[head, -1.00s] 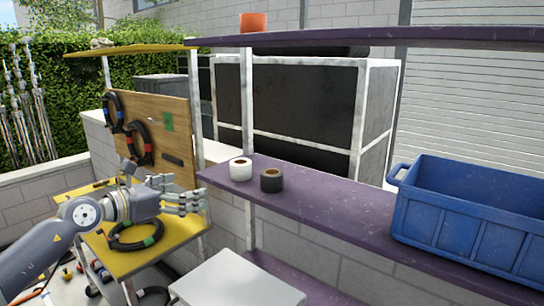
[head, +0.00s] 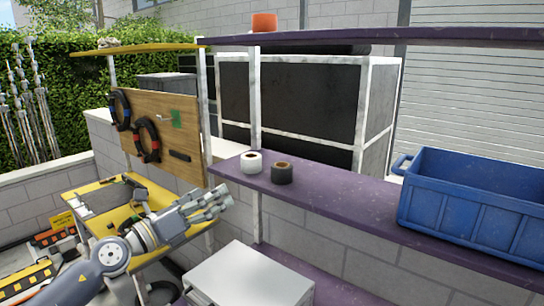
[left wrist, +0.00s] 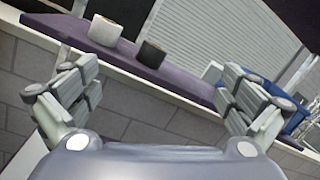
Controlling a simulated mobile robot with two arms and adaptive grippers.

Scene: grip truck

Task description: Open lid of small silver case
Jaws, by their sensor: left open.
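A pale silver-white case (head: 250,277) with a flat closed top is at the bottom centre of the head view; its lower part is cut off by the picture edge. My left gripper (head: 222,198) is open and empty, above and left of the case, in front of the wall beside the purple shelf. In the left wrist view, the spread fingers of my left gripper (left wrist: 160,80) have nothing between them; the shelf lies beyond. I cannot make out the case clearly there. My right gripper is not in view.
The purple shelf (head: 345,208) carries a white roll (head: 251,163), a dark roll (head: 282,173) and a blue crate (head: 470,208). A yellow workbench (head: 165,240) with clutter stands at left, below a wooden board (head: 160,135) with coiled cables. Space directly above the case looks clear.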

